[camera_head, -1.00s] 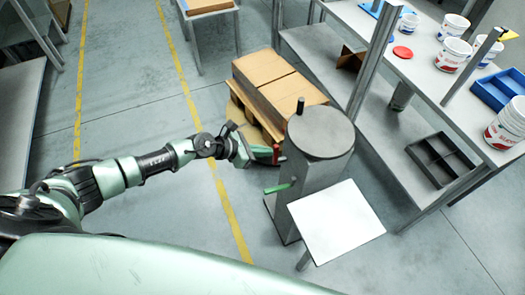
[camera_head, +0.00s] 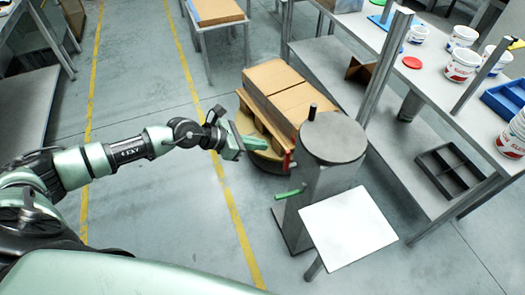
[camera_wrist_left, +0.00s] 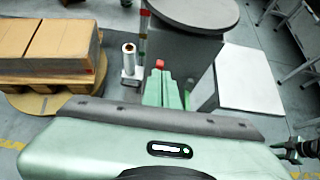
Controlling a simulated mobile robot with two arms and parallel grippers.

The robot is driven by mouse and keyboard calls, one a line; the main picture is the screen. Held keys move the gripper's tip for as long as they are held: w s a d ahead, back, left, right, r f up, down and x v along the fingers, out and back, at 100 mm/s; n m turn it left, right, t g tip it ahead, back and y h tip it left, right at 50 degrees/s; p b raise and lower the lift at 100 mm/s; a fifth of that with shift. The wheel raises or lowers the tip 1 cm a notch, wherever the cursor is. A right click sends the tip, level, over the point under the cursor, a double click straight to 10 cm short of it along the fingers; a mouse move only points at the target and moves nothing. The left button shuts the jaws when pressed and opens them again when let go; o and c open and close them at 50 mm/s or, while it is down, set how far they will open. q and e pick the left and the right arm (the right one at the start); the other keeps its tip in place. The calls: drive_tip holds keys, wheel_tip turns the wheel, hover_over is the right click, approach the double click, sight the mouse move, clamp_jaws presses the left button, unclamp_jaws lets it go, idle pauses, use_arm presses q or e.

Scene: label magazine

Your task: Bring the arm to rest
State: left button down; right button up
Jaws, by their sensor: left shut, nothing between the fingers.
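My left gripper (camera_head: 262,144) has green fingers, closed together with nothing between them. It is held out over the floor in front of the stacked cartons, left of the grey pedestal (camera_head: 318,190) and apart from it. In the left wrist view the closed fingers (camera_wrist_left: 164,91) point away from the camera, with a small red piece just beyond their tips. The pedestal has a round grey top (camera_head: 333,138) with a short black peg, a green handle (camera_head: 290,193) on its side, and a white square plate (camera_head: 347,228) in front.
Brown cartons (camera_head: 285,92) sit on a pallet behind the gripper. A shelf bench (camera_head: 440,90) at right carries white tubs and a blue bin (camera_head: 505,98); a black divided tray (camera_head: 450,172) lies on its lower shelf. The floor around the yellow line at left is clear.

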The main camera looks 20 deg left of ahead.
use_arm(q)
drive_tip(key=shift+s+a+r, duration=0.1)
drive_tip(key=shift+r, duration=0.25)
use_arm(e)
drive_tip(key=shift+s+f, duration=0.1)
drive_tip(key=shift+s, duration=0.65)
